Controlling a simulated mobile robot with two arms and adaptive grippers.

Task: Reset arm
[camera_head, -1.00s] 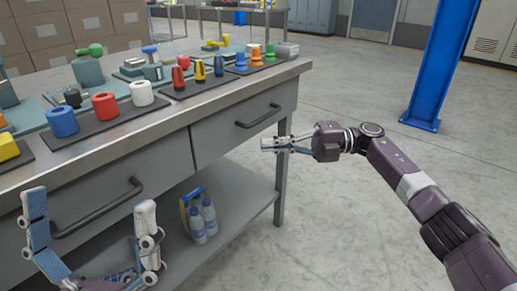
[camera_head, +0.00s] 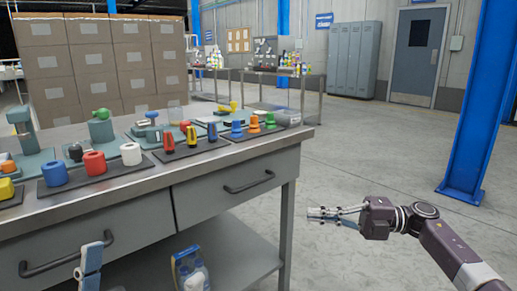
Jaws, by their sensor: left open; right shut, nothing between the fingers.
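My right arm comes in from the lower right. Its gripper (camera_head: 335,214) is shut and empty, held over the floor just right of the workbench's (camera_head: 228,190) front corner leg. It touches nothing that I can see.
The bench top holds blue, red and white cylinders (camera_head: 131,154) and several small coloured parts. A blue post (camera_head: 476,130) rises at the right. Stacked boxes (camera_head: 110,60) and lockers (camera_head: 352,60) stand behind. The floor at the right is open.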

